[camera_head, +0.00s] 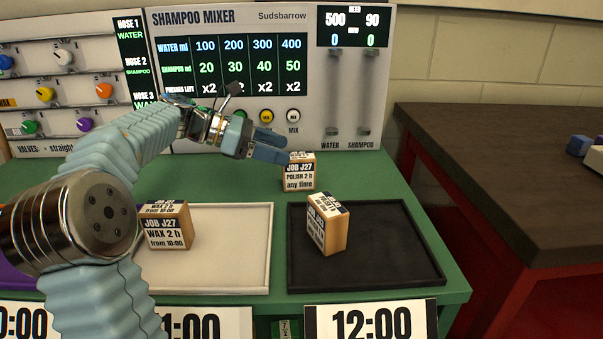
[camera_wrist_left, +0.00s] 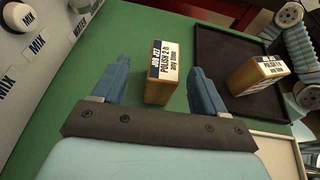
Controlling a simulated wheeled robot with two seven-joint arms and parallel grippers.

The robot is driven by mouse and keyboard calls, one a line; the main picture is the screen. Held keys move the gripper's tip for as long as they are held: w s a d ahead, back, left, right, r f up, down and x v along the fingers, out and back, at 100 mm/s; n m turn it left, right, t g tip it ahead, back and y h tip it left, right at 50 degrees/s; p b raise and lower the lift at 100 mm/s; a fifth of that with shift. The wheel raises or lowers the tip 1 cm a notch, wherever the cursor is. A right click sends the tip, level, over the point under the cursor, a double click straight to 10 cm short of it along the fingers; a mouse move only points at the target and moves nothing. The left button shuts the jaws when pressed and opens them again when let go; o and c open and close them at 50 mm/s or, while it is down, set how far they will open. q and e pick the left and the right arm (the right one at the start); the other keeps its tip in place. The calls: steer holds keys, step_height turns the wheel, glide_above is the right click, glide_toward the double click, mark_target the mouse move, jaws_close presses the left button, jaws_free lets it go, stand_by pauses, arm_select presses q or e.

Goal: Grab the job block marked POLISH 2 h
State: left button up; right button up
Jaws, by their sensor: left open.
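The job block marked POLISH 2 h (camera_head: 299,176), JOB J27, any time, stands on the green counter behind the black tray. In the left wrist view the POLISH 2 h block (camera_wrist_left: 160,86) stands between my two blue fingers, with a gap on each side. My left gripper (camera_head: 271,146) is open and empty, coming in from the left, just left of the block. A second block (camera_head: 327,226) stands turned on the black tray; its label is hard to read. My right gripper is not in view.
A WAX 2 h block (camera_head: 166,228) stands on the white tray (camera_head: 235,272), left of the black tray (camera_head: 365,275). The shampoo mixer panel (camera_head: 270,90) rises behind the counter. A dark-topped bench (camera_head: 500,180) is at the right.

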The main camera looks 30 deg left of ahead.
mark_target(298, 155)
arm_select(q)
steer(key=x, duration=0.5)
steer(key=shift+s+d+f, duration=0.15)
steer(key=shift+d+f, duration=0.15)
steer(key=shift+f, duration=0.1)
steer(key=c, duration=1.1)
